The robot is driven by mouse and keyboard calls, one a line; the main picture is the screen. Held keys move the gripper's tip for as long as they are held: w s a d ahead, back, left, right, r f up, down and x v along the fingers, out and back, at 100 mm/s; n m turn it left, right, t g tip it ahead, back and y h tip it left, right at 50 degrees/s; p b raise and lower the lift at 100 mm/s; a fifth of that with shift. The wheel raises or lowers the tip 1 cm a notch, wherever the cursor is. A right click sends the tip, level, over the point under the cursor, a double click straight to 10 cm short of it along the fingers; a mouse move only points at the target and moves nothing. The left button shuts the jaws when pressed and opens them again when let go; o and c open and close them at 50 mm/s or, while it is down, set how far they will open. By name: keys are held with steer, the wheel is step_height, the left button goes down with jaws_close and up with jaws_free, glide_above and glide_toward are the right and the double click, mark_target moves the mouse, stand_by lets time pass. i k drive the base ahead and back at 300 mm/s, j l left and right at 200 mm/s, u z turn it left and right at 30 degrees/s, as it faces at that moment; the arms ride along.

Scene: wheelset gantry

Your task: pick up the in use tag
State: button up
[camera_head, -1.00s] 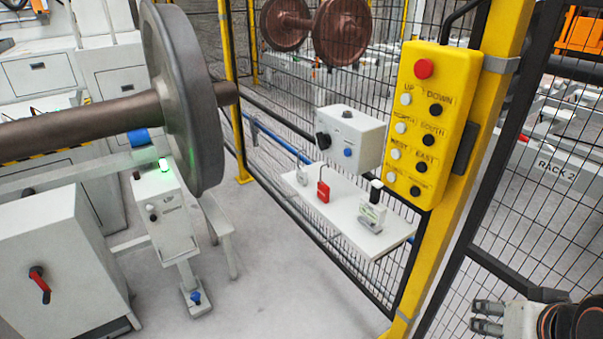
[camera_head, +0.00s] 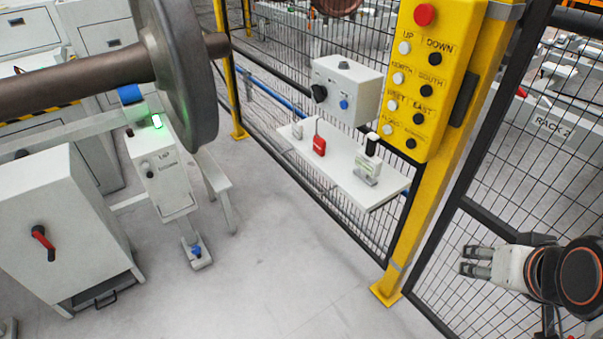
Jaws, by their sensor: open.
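A small white tag with greenish print (camera_head: 364,170) stands on a grey foot at the right end of a white shelf (camera_head: 345,181) on the mesh fence. Its print is too small to read, so I cannot be sure that it is the in use tag. A smaller white piece (camera_head: 297,131) stands at the shelf's left end. My gripper (camera_head: 468,261) is at the right, pointing left, open and empty. In the picture it is to the right of and below the shelf, apart from it, with the yellow post between.
On the shelf are a red padlock (camera_head: 319,146) and a black-topped item (camera_head: 371,146). A white switch box (camera_head: 346,90) hangs above. A yellow post (camera_head: 412,222) carries a button pendant (camera_head: 430,75). A wheelset (camera_head: 187,70) stands left. The floor before the shelf is clear.

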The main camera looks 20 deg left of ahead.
mark_target(296, 127)
steer(key=j+z, duration=0.25)
steer(key=z, duration=0.3)
steer(key=k+j+z, duration=0.1)
steer(key=j, duration=0.3)
steer(key=j+z, duration=0.1)
steer(key=j, duration=0.3)
steer(key=k+j+z, duration=0.1)
steer(key=j, duration=0.3)
steer(key=k+j+z, duration=0.15)
steer(key=j, duration=0.25)
steer(key=k+j+z, duration=0.1)
steer(key=j, duration=0.25)
steer(key=k+j+z, duration=0.1)
steer(key=k+j, duration=0.15)
steer(key=j, duration=0.15)
steer(key=k+j, duration=0.15)
steer(key=j, duration=0.15)
steer(key=k+j, duration=0.1)
steer(key=j, duration=0.2)
steer(key=k+j, duration=0.15)
steer(key=j, duration=0.2)
steer(key=k+j, duration=0.1)
steer(key=j, duration=0.2)
